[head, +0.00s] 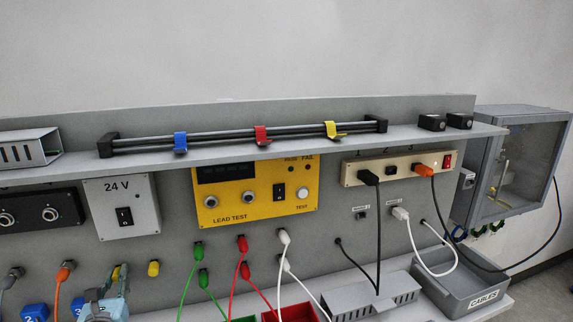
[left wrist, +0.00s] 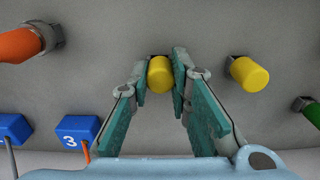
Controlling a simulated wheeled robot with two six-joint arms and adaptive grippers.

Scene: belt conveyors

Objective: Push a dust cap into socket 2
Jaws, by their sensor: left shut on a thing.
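My left gripper (head: 112,285) is low at the left of the head view, in front of the grey panel. In the left wrist view its teal fingers (left wrist: 162,82) are shut on a yellow dust cap (left wrist: 160,75). The cap faces the panel, with a dark socket edge (left wrist: 156,58) just behind it; how deep it sits cannot be told. A second yellow cap (left wrist: 248,73) sits in a socket to the right, apart from the gripper; it also shows in the head view (head: 153,268). No socket number is readable. My right gripper is not in view.
An orange plug (left wrist: 20,45) is in the panel left of the gripper. Green leads (head: 203,279), red leads (head: 243,270) and white leads (head: 284,237) hang to the right. A shelf (head: 290,138) runs above.

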